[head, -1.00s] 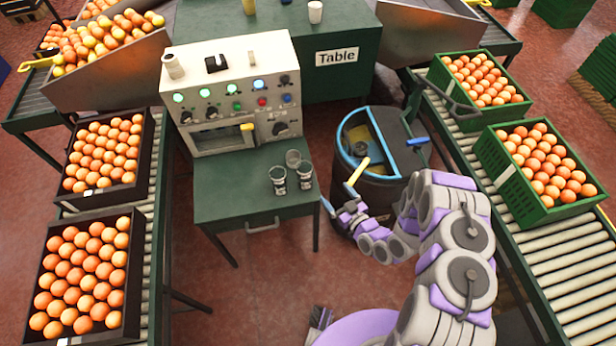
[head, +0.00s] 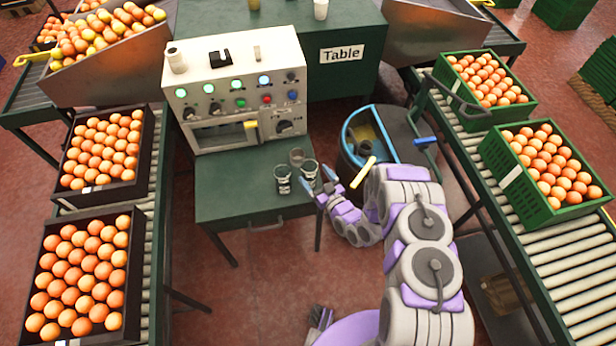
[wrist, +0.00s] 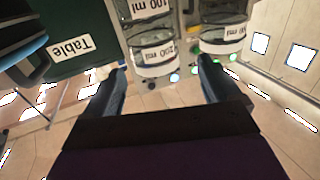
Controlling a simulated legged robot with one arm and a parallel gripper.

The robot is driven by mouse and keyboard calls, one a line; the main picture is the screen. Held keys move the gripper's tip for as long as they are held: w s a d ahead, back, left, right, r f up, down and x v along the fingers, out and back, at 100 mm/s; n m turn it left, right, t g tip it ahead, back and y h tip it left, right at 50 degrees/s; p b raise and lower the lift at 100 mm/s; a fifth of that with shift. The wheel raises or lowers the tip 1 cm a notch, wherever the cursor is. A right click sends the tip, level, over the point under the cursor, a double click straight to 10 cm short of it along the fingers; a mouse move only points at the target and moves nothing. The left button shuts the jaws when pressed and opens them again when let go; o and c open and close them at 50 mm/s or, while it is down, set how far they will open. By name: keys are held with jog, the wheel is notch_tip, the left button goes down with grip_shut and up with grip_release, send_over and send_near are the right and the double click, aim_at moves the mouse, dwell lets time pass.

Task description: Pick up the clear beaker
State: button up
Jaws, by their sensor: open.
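Three clear beakers stand upright in a group on the small green table. One beaker (head: 283,181) is at the front left, one (head: 310,172) at the front right, and a third (head: 296,156) behind them. My gripper (head: 324,188) is just right of the front right beaker, with its fingers toward the group. In the wrist view my gripper (wrist: 159,72) has its two fingers spread with nothing held between them.
The small green table (head: 225,205) has a control panel machine (head: 235,85) behind the beakers. A round dark bin with a blue rim (head: 385,150) stands right of the table, close to my arm. Orange crates (head: 95,270) and roller conveyors (head: 560,265) flank both sides.

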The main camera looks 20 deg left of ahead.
aim_at(305, 161)
jog(key=shift+x, duration=0.8)
jog(key=shift+w+a+f, duration=0.1)
jog(key=shift+w+a, duration=0.05)
jog(key=shift+w+b, duration=0.3)
jog(key=shift+w+a, duration=0.1)
jog(key=shift+w, duration=0.15)
jog(key=b+x, duration=0.1)
jog(key=x, duration=0.2)
jog(key=shift+w+a, duration=0.1)
jog(key=shift+a, duration=0.25)
jog(key=shift+w+a, duration=0.15)
jog(key=shift+a, duration=0.35)
jog(key=shift+d, duration=0.6)
jog(key=c, duration=0.4)
jog(key=shift+a, duration=0.4)
jog(key=c, duration=0.7)
jog(key=shift+d, duration=0.1)
jog(key=shift+c, duration=1.4)
jog(key=shift+d, duration=0.1)
